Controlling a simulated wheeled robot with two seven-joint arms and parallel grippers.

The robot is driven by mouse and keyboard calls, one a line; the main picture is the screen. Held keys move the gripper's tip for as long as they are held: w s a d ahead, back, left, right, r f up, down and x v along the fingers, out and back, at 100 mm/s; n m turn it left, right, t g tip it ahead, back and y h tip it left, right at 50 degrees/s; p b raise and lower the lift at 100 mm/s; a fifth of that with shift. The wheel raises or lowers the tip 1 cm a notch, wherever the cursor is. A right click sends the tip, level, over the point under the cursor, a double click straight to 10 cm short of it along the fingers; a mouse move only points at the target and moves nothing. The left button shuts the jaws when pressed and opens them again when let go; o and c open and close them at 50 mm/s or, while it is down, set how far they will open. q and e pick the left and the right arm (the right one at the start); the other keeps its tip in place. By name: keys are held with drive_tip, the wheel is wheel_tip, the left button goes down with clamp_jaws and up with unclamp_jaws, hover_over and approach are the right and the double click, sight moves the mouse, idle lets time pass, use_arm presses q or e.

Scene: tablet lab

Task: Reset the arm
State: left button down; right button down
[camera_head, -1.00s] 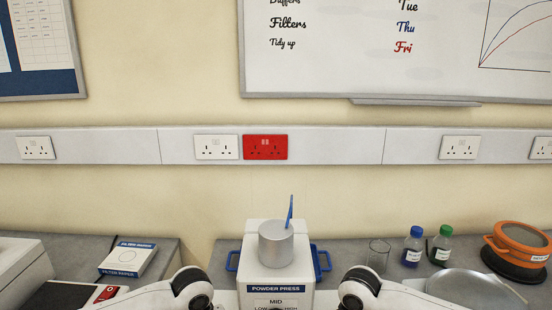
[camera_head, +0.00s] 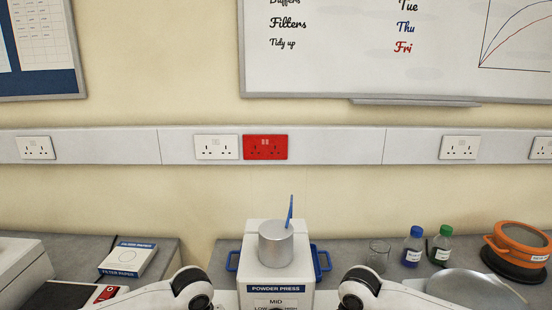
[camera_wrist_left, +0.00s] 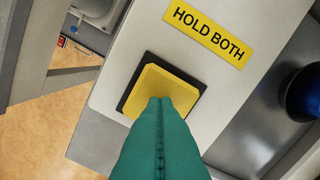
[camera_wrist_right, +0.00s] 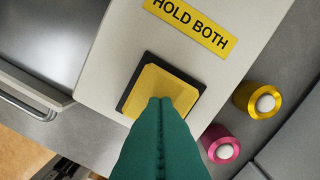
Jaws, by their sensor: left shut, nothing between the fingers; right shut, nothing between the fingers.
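My left gripper (camera_wrist_left: 160,103) is shut and empty in the left wrist view, its green fingertips over a square yellow button (camera_wrist_left: 150,85). My right gripper (camera_wrist_right: 160,102) is likewise shut over another yellow button (camera_wrist_right: 150,80) in the right wrist view. Whether the fingertips touch the buttons cannot be told. Yellow "HOLD BOTH" labels sit beside both buttons. In the head view, the powder press (camera_head: 277,288) stands centre with a grey metal cylinder (camera_head: 277,246) and a blue lever (camera_head: 289,210) on top. Both grippers are out of the head view.
A filter paper box (camera_head: 128,259) lies on the left bench. Yellow (camera_wrist_right: 258,99) and pink (camera_wrist_right: 219,144) round items lie near the right button.

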drive_tip(key=shift+f, duration=0.15)
drive_tip(key=shift+f, duration=0.6)
use_arm(q)
drive_tip(key=shift+f, duration=0.8)
use_arm(e)
drive_tip(key=shift+s, duration=0.1)
idle(0.9)
